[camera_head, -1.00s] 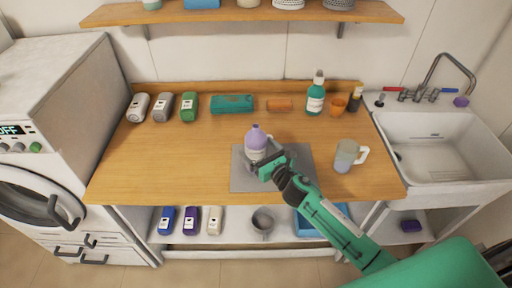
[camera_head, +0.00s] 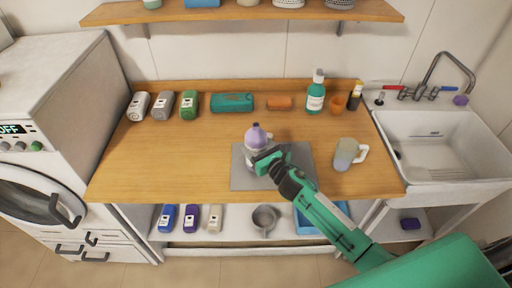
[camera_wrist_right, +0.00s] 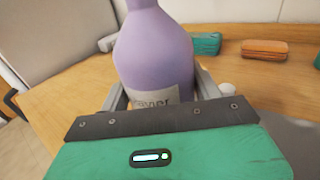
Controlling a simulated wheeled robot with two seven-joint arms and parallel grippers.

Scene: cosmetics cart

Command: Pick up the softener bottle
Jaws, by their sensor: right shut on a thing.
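The softener bottle (camera_head: 257,136) is light purple with a darker purple cap and a pale label. It is upright over the grey mat (camera_head: 240,180) on the wooden counter. I cannot tell whether its base touches the mat. My right gripper (camera_head: 262,158) is shut on it from the front right. In the right wrist view the bottle (camera_wrist_right: 152,55) stands between the two fingers, with its lower label hidden behind the gripper body. The cap is out of the top of that view. My left gripper is not in view.
A green bottle (camera_head: 315,97), an orange cup (camera_head: 338,106) and a dark bottle (camera_head: 355,97) stand at the back right. The sink (camera_head: 430,150) is at the right. The counter's left middle is clear.

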